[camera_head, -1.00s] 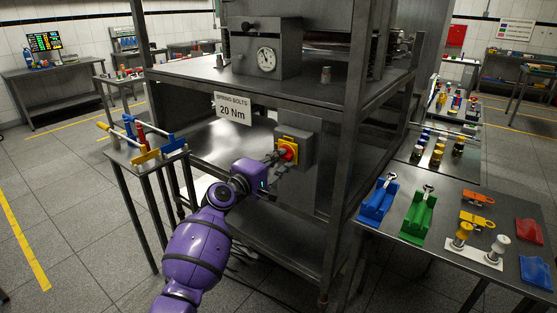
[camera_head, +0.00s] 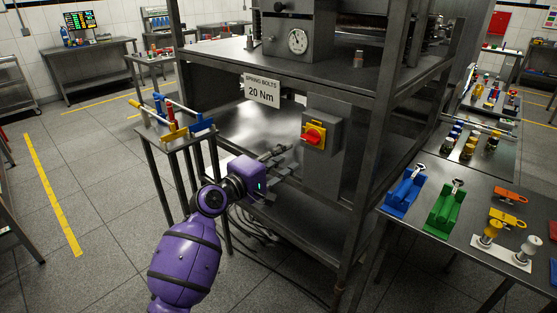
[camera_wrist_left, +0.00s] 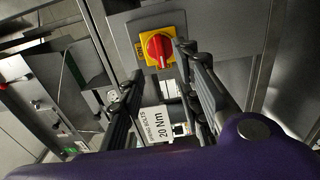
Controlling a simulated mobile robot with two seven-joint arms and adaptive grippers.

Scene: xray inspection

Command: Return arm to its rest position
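My left arm is purple and comes in from the lower left in the head view. Its gripper (camera_head: 284,155) is in front of the steel frame, left of and a little below the red rotary switch (camera_head: 314,134) on its yellow plate. In the left wrist view my left gripper (camera_wrist_left: 160,62) has its two dark fingers spread with nothing between them. The red switch (camera_wrist_left: 157,47) shows beyond the fingertips, apart from them. My right gripper is not in view.
The switch's grey box (camera_head: 323,157) is fixed to the steel frame (camera_head: 372,150). A 20 Nm sign (camera_head: 261,91) hangs from the shelf edge. A parts table (camera_head: 418,230) stands right. Floor at the left is open.

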